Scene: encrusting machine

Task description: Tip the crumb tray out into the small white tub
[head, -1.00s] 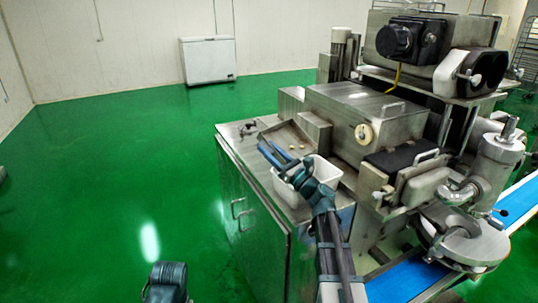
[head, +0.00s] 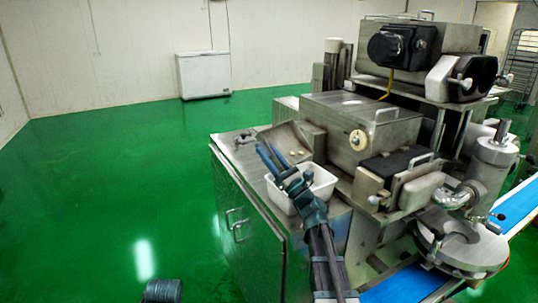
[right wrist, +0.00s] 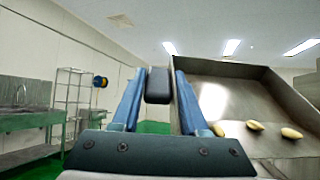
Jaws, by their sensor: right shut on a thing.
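The crumb tray (head: 287,136) is a grey metal tray on the steel cabinet top, behind the white tub. A few pale yellow pieces (head: 297,152) lie in it; they also show in the right wrist view (right wrist: 255,126). The small white tub (head: 324,186) stands in front of the tray, partly hidden by my right arm. My right gripper (head: 265,150) reaches over the tub to the tray's left side. In the right wrist view its blue fingers close on a dark block (right wrist: 158,86), apparently the tray's handle.
The large steel encrusting machine (head: 360,125) stands right of the tray and tub. A blue conveyor (head: 400,286) runs below it. A small dark fitting (head: 243,138) sits on the cabinet's left corner. The green floor at left is clear.

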